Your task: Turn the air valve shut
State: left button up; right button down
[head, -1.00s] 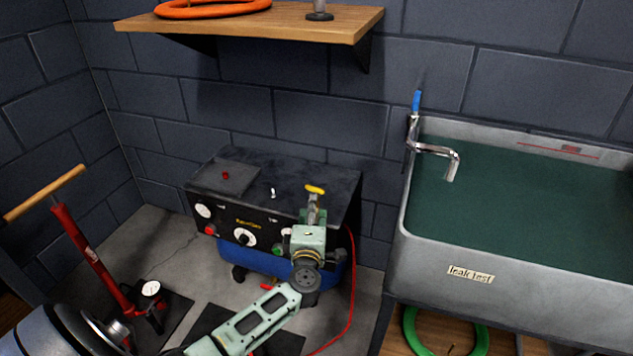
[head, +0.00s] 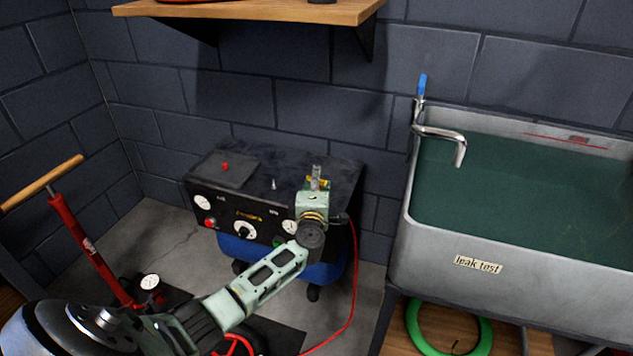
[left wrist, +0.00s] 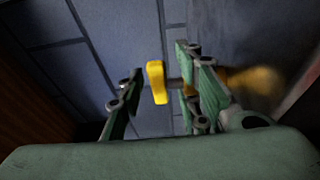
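The air valve's yellow handle (head: 311,182) is at the right front of the black-topped compressor (head: 262,190), mostly hidden behind my left gripper (head: 316,180). In the left wrist view the yellow handle (left wrist: 157,82) stands between the two fingers of my left gripper (left wrist: 160,90). A short stem runs right from the handle, and a blurred brass-coloured part (left wrist: 252,82) shows beyond the right finger. The fingers are apart, with a gap between the left finger and the handle. Contact on the right side cannot be told. My right gripper is not in view.
A grey sink (head: 430,235) with a tap (head: 440,133) stands to the right. A wooden shelf (head: 250,12) overhangs the back wall. A red floor pump (head: 85,245) is at the left. A red hose (head: 353,290) hangs at the compressor's right side.

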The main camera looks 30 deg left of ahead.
pick_arm(q)
grip_shut()
